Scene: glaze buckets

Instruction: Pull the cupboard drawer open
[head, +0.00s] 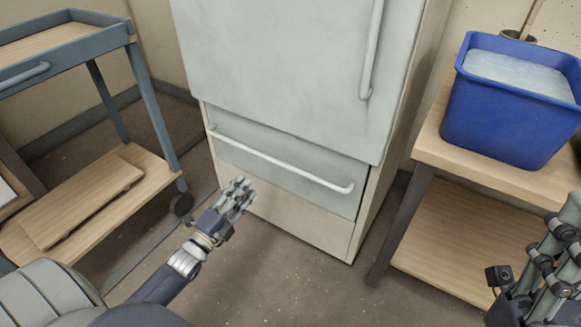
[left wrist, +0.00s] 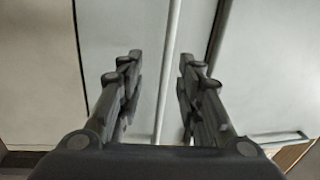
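The pale grey-green cupboard (head: 290,60) stands ahead. Its drawer (head: 300,163) sits below the large door, its front looking flush with the cupboard body. A long horizontal bar handle (head: 280,161) crosses the drawer front. My left gripper (head: 241,190) is low in front of the drawer, below the handle's left half in the head view. In the left wrist view its fingers (left wrist: 157,75) are apart, and the handle bar (left wrist: 169,70) shows upright in the gap between them; contact cannot be told. My right gripper (head: 562,235) is at the lower right edge, partly cut off.
A blue-grey cart (head: 150,95) with wooden shelves stands left of the cupboard. At right, a wooden table (head: 440,152) holds a blue tub (head: 500,125) of pale liquid. The cupboard door has its own upright handle (head: 371,50). The floor (head: 290,270) before the drawer is clear.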

